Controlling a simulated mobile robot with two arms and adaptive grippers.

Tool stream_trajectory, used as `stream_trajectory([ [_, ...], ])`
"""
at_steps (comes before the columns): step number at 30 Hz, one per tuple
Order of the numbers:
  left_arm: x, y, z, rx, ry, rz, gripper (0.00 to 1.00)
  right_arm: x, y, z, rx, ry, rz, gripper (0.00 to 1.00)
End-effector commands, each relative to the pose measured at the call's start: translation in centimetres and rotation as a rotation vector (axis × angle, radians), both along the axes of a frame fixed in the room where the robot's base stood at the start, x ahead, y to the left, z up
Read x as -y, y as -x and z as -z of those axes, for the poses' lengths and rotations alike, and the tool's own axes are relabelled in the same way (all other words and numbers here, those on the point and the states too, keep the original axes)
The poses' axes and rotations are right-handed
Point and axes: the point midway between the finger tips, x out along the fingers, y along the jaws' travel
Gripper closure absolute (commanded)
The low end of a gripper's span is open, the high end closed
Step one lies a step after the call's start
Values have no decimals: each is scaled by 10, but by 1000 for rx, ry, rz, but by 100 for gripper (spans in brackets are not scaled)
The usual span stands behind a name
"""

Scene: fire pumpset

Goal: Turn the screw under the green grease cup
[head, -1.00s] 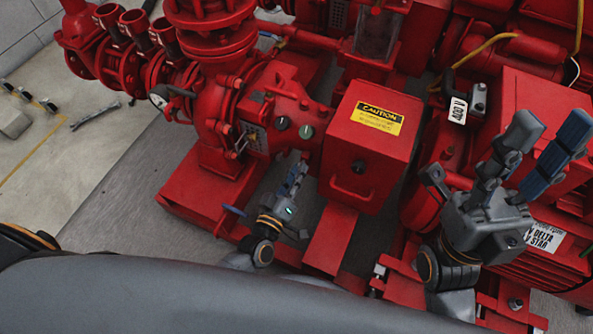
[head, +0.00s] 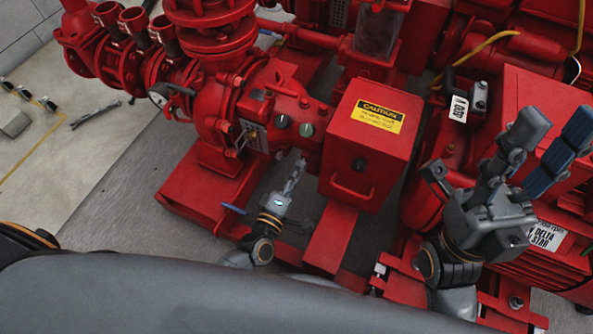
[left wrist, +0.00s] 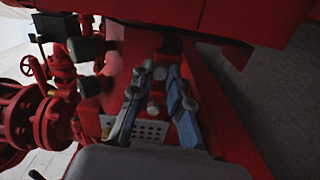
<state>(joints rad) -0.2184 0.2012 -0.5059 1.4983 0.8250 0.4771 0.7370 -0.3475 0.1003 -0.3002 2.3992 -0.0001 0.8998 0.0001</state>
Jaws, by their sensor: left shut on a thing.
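The green grease cup (head: 306,130) sits on the red pump's bearing housing in the head view, beside a darker cup (head: 282,121). My left gripper (head: 297,167) points up at the housing just below the green cup. In the left wrist view, the left gripper (left wrist: 158,78) has its blue-grey fingers converging around a small grey piece, apparently the screw (left wrist: 158,74). The fingers hide much of it, and in the head view the screw cannot be made out. My right gripper (head: 553,128) is open and empty, raised at the right.
A red guard box (head: 368,150) with a yellow caution label stands right of the left gripper. The red base frame (head: 333,236) runs below it. A blue-handled valve (head: 235,209) is left of the left wrist. The red motor (head: 545,105) lies behind my right gripper.

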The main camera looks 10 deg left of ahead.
Motion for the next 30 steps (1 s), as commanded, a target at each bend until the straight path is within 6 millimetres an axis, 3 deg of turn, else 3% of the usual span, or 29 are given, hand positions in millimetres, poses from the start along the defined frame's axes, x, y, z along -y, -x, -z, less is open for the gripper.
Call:
stream_trajectory([
  [16, 0, -1, -1, -2, 23, 0, 100, 0, -1, 3, -12, 1, 0, 60],
  [17, 0, -1, -1, -2, 23, 0, 77, 0, -1, 3, -11, 1, 0, 60],
  [19, 0, -1, -1, -2, 23, 0, 63, 0, 0, 2, -8, 1, 0, 60],
  [30, -1, 3, 0, -4, 22, 0, 60, 1, 1, -1, 4, -2, 1, 60],
])
